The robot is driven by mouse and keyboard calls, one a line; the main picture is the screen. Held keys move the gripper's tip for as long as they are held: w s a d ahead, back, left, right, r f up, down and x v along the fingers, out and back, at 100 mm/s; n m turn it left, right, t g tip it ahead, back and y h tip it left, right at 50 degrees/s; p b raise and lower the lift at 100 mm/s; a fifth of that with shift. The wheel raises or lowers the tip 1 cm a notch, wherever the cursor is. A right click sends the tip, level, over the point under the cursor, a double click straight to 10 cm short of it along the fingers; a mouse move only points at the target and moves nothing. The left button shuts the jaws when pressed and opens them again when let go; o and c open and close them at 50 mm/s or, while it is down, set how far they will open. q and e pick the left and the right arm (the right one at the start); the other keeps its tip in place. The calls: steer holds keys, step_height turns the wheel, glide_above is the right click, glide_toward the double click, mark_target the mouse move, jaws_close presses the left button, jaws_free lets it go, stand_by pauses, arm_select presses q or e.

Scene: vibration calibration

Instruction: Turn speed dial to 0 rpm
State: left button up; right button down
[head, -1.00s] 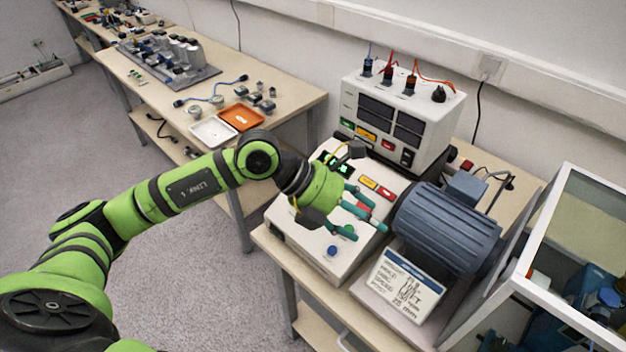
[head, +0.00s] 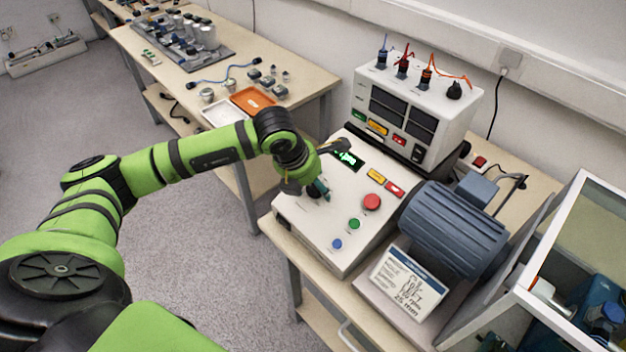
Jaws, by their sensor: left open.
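The control box (head: 330,237) is a white sloped console on the bench, with a small green-lit display (head: 347,160). Its face carries a red button (head: 372,202), a green button (head: 354,223) and a blue button (head: 337,244). My left gripper (head: 319,190) is open, pointing down at the upper left part of the console face, left of the red button. The speed dial cannot be made out; the gripper covers that part of the panel. Whether the fingers touch anything there I cannot tell. My right gripper is not in view.
A blue-grey motor (head: 455,228) stands right of the console, with a label plate (head: 407,284) in front. A white instrument box (head: 417,110) with plugged cables stands behind. An open-framed enclosure (head: 560,260) is at the right. A second bench (head: 300,82) stands at the left rear.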

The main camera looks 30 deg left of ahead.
arm_select(q)
steer(key=c, duration=1.1)
steer(key=shift+b, duration=0.3)
steer(key=shift+f+n+b, duration=0.1)
steer(key=shift+n+b, duration=0.65)
steer(key=shift+n, duration=0.05)
steer(key=shift+n+b, duration=1.05)
steer(key=shift+n, duration=0.15)
steer(key=n+b, duration=0.2)
steer(key=n, duration=0.1)
steer(key=shift+a+n+h, duration=0.1)
steer(key=shift+n+h, duration=0.2)
steer(key=shift+r+n+b, duration=0.2)
steer(key=shift+n+b, duration=0.25)
steer(key=shift+n, duration=0.05)
steer(key=shift+w+a+r, duration=0.1)
